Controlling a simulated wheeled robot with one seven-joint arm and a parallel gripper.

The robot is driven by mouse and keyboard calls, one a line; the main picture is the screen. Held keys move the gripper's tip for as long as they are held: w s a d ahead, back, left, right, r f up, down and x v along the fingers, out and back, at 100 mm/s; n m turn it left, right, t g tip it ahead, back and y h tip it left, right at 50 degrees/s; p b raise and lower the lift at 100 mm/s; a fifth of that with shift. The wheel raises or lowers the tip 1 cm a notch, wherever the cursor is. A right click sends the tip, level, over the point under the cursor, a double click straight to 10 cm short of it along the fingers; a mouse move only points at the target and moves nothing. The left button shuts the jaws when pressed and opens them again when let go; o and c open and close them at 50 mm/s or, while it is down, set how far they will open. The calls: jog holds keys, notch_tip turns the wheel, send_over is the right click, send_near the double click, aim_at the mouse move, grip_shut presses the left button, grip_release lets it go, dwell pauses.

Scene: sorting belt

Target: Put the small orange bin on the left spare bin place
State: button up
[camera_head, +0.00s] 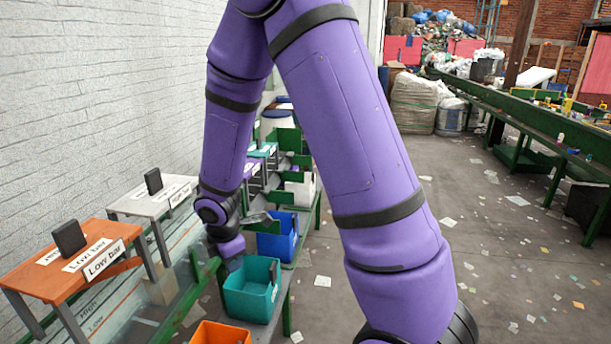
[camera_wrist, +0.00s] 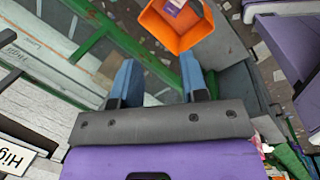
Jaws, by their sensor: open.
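The small orange bin (camera_head: 222,334) shows at the bottom edge of the head view, cut off by the frame. In the wrist view an orange bin (camera_wrist: 165,32) lies beyond my fingertips, with a light label on it. My gripper (camera_wrist: 158,62) has its two blue-grey fingers spread apart, with nothing between them. The bin is ahead of the fingertips, and the fingers do not appear to be around it. In the head view my arm's end comes down behind the teal bin, and the fingers cannot be made out. I cannot identify the left spare bin place.
A teal bin (camera_head: 252,291) and a blue bin (camera_head: 278,240) stand in a row behind the orange bin. An orange table (camera_head: 50,272) and a white table (camera_head: 140,205) stand at left. A green rail (camera_wrist: 90,44) runs beside the bin. Open floor (camera_head: 500,250) lies at right.

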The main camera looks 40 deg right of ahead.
jog(key=s+d+r+m+t, duration=0.15)
jog(key=s+r+m, duration=0.3)
jog(key=r, duration=0.55)
jog(key=s+d+r+m, duration=0.2)
jog(key=s+r+m, duration=0.25)
jog(key=r, duration=0.45)
jog(key=s+r+m+t, duration=0.1)
jog(key=s+r+m, duration=0.3)
jog(key=s, duration=0.3)
jog(key=s+r+m+y, duration=0.1)
jog(key=s+r+m, duration=0.3)
jog(key=s, duration=0.3)
jog(key=shift+s+a+r+m+t, duration=0.3)
jog(key=shift+s+r+t, duration=0.1)
jog(key=shift+r, duration=0.45)
